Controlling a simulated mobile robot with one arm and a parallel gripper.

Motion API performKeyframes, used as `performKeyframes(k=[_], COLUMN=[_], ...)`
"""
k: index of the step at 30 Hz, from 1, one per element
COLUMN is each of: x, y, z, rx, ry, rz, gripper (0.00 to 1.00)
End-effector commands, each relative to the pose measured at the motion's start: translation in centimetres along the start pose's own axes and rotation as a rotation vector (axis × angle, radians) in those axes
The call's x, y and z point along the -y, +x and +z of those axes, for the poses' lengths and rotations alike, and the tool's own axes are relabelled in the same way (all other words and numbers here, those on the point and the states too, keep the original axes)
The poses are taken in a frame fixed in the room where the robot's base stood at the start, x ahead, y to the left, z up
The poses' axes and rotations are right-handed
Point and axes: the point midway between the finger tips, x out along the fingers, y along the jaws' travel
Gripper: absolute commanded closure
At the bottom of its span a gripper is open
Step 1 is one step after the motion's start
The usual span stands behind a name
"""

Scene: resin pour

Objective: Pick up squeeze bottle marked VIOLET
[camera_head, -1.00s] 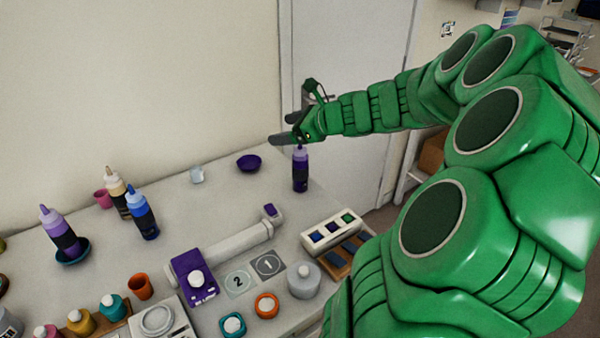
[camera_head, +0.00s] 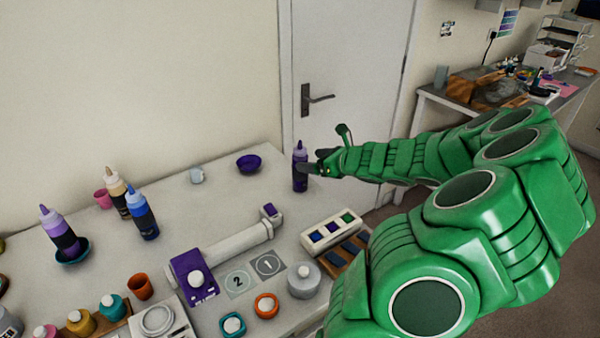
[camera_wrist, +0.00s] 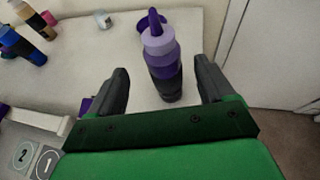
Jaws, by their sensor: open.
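A purple squeeze bottle with a lavender cap (camera_head: 300,172) stands upright near the far right end of the table. Its label is too small to read. My gripper (camera_head: 309,168) is at its right side, lowered to the bottle's height. In the wrist view, my gripper (camera_wrist: 163,76) is open, with one dark finger on each side of the bottle (camera_wrist: 164,66). Gaps show between the fingers and the bottle. A second purple bottle with a lavender cap (camera_head: 60,230) leans in a dark teal bowl (camera_head: 73,253) at the left; its marking is also unreadable.
A purple bowl (camera_head: 249,163) and a pale cup (camera_head: 197,175) stand left of the upright bottle. Blue (camera_head: 142,213) and cream-topped (camera_head: 117,188) bottles stand farther left. A tray with coloured squares (camera_head: 331,230) lies nearer the front. The table around the bottle is clear.

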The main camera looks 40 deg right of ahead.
Motion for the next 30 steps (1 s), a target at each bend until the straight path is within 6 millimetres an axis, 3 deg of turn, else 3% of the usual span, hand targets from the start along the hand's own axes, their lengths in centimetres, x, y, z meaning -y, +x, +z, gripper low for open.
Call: performKeyframes(k=[19,30], x=[0.0,0.4], y=[3.6,7.1], z=[-0.4,-0.3], rx=[-0.002,-0.002], ry=[0.001,-0.001], rz=[0.003,0.0], gripper=[0.18,0.18])
